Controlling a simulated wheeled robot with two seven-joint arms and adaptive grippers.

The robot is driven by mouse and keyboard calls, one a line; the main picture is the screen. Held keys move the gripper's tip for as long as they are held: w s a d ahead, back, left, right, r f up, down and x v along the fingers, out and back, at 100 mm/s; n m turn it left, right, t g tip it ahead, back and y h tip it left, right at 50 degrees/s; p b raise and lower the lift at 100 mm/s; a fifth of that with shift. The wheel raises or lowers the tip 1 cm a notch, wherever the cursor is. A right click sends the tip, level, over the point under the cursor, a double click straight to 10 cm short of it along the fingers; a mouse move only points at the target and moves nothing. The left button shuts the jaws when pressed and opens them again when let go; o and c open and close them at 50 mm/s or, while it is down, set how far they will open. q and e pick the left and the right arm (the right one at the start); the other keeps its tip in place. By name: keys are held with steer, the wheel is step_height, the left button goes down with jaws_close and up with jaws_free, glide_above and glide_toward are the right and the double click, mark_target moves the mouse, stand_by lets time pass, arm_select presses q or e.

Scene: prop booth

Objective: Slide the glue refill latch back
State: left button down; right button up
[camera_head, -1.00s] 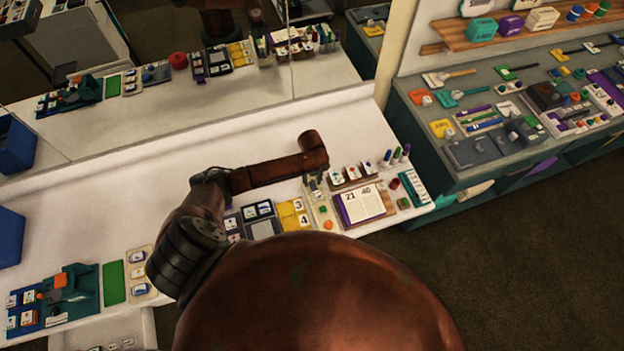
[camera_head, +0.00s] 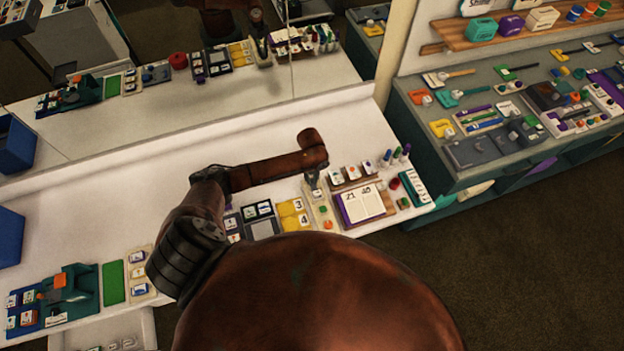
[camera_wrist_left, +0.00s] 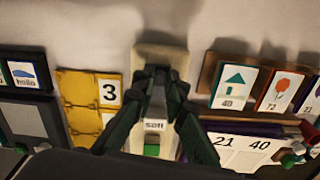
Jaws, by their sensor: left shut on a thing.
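A narrow cream panel (camera_head: 322,213) lies on the white counter, with a green button (camera_head: 323,209) and an orange one (camera_head: 328,225) on it. It is the likely glue refill unit. My left gripper (camera_head: 312,186) reaches down over its far end. In the left wrist view, the gripper (camera_wrist_left: 157,82) is shut on a small part at the panel's middle line. The fingers hide most of that part, so I cannot tell the latch's exact shape or position. A small lettered label (camera_wrist_left: 154,126) and a green block (camera_wrist_left: 152,150) show between the fingers. My right gripper is not in view.
Yellow number cards (camera_head: 293,215) lie close left of the panel. An open calendar book (camera_head: 362,204) and a wooden rack of picture cards (camera_head: 352,176) sit close right. A mirror (camera_head: 180,80) stands behind the counter. The counter's left middle is clear.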

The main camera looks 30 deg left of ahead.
arm_select(q)
steer(key=shift+w+a, duration=0.4)
steer(key=shift+a, duration=0.1)
steer(key=c, duration=1.9)
jaws_free()
steer(key=shift+c, duration=0.2)
step_height(320, 180, up, 12)
steer(key=shift+a, duration=0.1)
